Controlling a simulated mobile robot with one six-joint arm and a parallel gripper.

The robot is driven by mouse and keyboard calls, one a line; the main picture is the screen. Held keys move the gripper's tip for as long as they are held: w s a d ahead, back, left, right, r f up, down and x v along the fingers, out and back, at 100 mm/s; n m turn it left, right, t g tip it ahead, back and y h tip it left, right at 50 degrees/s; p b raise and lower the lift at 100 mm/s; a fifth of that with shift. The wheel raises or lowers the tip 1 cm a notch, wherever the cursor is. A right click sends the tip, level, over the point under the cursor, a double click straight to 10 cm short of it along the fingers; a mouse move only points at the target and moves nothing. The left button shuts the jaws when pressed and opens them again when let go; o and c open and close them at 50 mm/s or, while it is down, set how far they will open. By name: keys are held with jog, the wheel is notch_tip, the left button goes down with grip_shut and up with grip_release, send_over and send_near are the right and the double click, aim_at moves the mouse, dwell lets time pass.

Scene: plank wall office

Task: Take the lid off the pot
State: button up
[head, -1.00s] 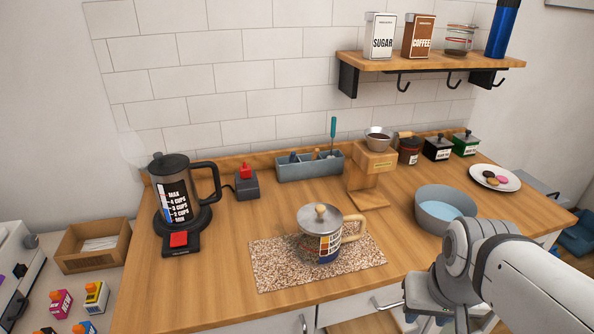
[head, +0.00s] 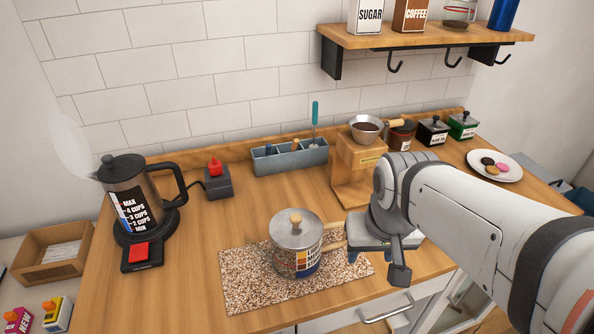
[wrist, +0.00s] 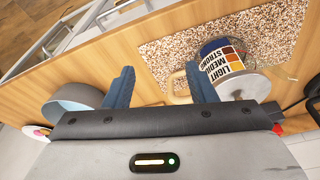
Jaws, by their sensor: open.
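The pot (head: 300,262) stands upright on a speckled mat (head: 240,280), with a colourful printed label and a wooden handle toward the right. Its grey metal lid (head: 297,231) with a round wooden knob (head: 295,217) sits on top. In the wrist view the pot (wrist: 218,55) and lid (wrist: 246,84) show at the right, beside one finger. My gripper (wrist: 160,90) is open and empty, its blue fingers apart over the counter. In the head view my gripper is right of the pot, its fingers mostly hidden behind my arm.
A kettle (head: 138,190) stands at the left and a coffee dripper stand (head: 355,165) behind the pot. A grey bowl (wrist: 80,97) shows in the wrist view. A plate of cookies (head: 510,165) lies at the right.

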aim_at(296, 215)
jog(key=o, duration=0.9)
jog(key=shift+m+g, duration=0.4)
jog(key=shift+m, duration=0.5)
jog(key=w+a+r, duration=0.1)
jog(key=w+a, duration=0.2)
jog(key=a, duration=0.1)
jog(key=w+a+r+p, duration=0.1)
jog(key=w+a+r, duration=0.1)
jog(key=w+a, duration=0.1)
jog(key=w+a+r+p, duration=0.1)
jog(key=w+a+r, duration=0.1)
jog(key=w+a, duration=0.2)
jog(key=shift+a+r, duration=0.1)
jog(key=shift+a, duration=0.7)
jog(key=shift+o, duration=0.7)
jog(key=shift+w+a+p, duration=0.25)
jog(key=shift+a+p, duration=0.05)
jog(key=shift+w+a+f, duration=0.1)
jog(key=shift+f, duration=0.35)
jog(key=shift+w+d+f+p, duration=0.15)
jog(key=shift+w+f+p, duration=0.05)
jog(key=shift+f, duration=1.5)
jog(key=shift+w+d+f+p, duration=0.1)
jog(key=shift+w+f+p, duration=0.05)
jog(key=shift+f, duration=1.55)
